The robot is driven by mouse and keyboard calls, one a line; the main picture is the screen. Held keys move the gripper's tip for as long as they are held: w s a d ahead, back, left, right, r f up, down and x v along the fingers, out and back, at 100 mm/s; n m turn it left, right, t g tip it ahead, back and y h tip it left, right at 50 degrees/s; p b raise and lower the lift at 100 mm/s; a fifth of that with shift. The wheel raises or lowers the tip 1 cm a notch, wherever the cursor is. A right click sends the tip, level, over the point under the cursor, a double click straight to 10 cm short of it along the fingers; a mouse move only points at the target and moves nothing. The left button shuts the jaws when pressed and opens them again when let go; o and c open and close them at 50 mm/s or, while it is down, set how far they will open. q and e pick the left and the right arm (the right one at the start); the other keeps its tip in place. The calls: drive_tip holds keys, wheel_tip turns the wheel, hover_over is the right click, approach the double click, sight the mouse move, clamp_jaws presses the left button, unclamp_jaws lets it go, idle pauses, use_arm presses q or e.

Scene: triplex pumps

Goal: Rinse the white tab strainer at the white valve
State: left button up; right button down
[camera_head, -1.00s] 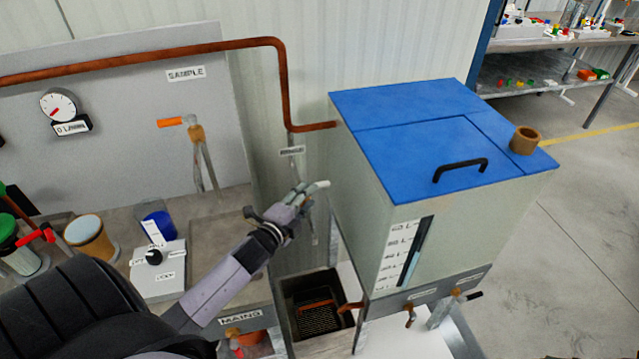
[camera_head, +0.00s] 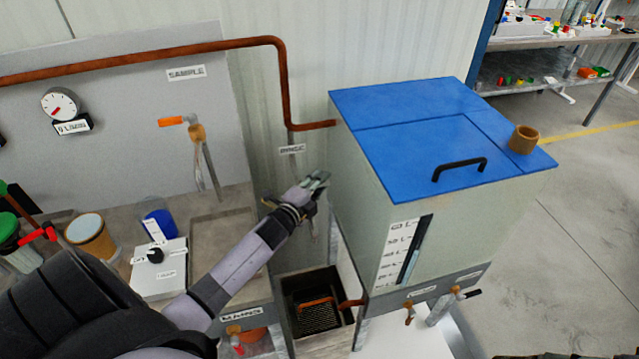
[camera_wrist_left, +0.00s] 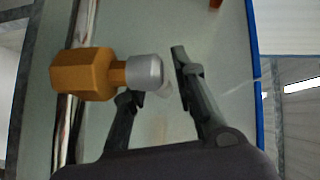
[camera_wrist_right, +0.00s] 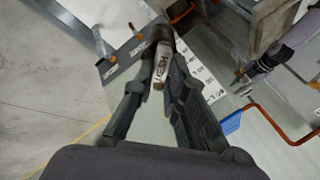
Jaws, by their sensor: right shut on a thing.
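My left gripper (camera_head: 315,186) is at the pipe below the RINGE-like label (camera_head: 291,149), beside the tank. In the left wrist view it (camera_wrist_left: 158,88) is open, its fingers apart next to a brass valve body (camera_wrist_left: 85,74) with a grey cap (camera_wrist_left: 145,73). My right gripper (camera_wrist_right: 158,50) is shut on a pale grey cylinder with dark lettering (camera_wrist_right: 160,66), probably the strainer. Its tab and far end are hidden or too small to tell.
The blue-lidded tank (camera_head: 420,120) stands right of the left gripper, with a brown cup (camera_head: 524,139) on its lid. A dark open basin (camera_head: 318,300) lies below. A copper pipe (camera_head: 284,90) runs overhead. The floor at right is clear.

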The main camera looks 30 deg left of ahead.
use_arm(q)
clamp_jaws()
idle(0.4)
